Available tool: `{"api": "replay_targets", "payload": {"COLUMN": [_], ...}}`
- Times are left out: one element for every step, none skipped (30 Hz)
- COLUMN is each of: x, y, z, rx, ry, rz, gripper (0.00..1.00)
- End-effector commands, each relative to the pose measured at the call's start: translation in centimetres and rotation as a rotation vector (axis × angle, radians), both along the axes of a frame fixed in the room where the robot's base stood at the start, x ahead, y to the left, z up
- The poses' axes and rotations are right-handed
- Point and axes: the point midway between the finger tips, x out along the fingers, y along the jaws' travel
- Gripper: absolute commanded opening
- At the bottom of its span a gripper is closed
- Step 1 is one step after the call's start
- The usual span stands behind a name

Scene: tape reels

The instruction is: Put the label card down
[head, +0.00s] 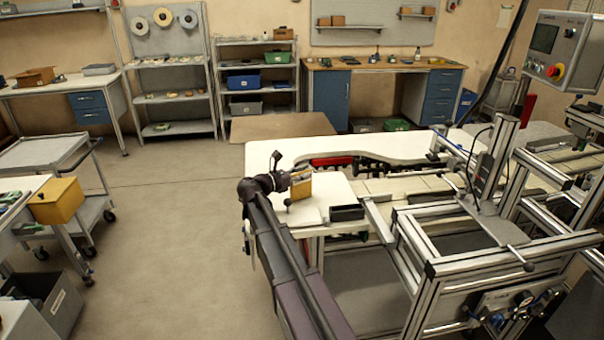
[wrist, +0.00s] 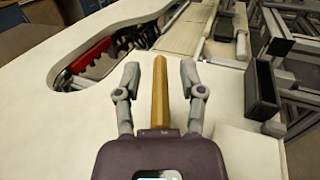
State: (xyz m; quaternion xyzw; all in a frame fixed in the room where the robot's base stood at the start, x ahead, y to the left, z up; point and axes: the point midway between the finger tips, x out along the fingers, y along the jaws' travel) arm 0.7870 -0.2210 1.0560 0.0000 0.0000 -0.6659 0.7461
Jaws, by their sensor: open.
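The label card is a tan, upright piece (head: 301,190) on the white worktop (head: 328,186) in the head view. In the wrist view the card (wrist: 160,92) shows nearly edge-on, as a narrow yellow-brown strip. My gripper (wrist: 160,72) is open, with one grey finger on each side of the card and a visible gap on both sides. In the head view my gripper (head: 299,178) is at the card, small and partly blended with it. The card's lower edge seems to meet the worktop, but I cannot see the contact clearly.
A black open box (head: 347,212) stands on the worktop right of the card; it also shows in the wrist view (wrist: 262,92). A cut-out with a red part (head: 332,161) lies behind. An aluminium frame (head: 430,240) stands to the right. Bare worktop surrounds the card.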

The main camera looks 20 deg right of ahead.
Motion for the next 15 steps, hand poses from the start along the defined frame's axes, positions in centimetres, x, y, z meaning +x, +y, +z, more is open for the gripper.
{"api": "replay_targets", "payload": {"x": [0.0, 0.0, 0.0, 0.0, 0.0, 0.0, 0.0, 0.0, 0.0, 0.0, 0.0, -0.1, -0.1, -0.2, -0.2], "y": [0.0, 0.0, 0.0, 0.0, 0.0, 0.0, 0.0, 0.0, 0.0, 0.2, 0.4, 0.8, 1.0, 1.3, 1.8], "z": [0.0, 0.0, 0.0, 0.0, 0.1, 0.1, 0.2, 0.3, 0.4, 0.4, 0.3, 0.3, 0.3, 0.3, 0.3], "rx": [0.0, 0.0, 0.0, 0.0, 0.0, 0.0, 0.0, 0.0, 0.0, 0.0, 0.0, 0.0, 0.0, 0.0, 0.0], "ry": [0.0, 0.0, 0.0, 0.0, 0.0, 0.0, 0.0, 0.0, 0.0, 0.0, 0.0, 0.0, 0.0, 0.0, 0.0], "rz": [0.0, 0.0, 0.0, 0.0, 0.0, 0.0, 0.0, 0.0, 0.0, 0.001, 0.001, 0.001, 0.0, 0.001, 0.002], "gripper": [0.52, 0.52, 0.52, 0.52, 0.52, 0.52, 0.52, 0.52, 0.52, 0.52, 0.52, 0.52, 0.52, 0.52, 0.52]}}
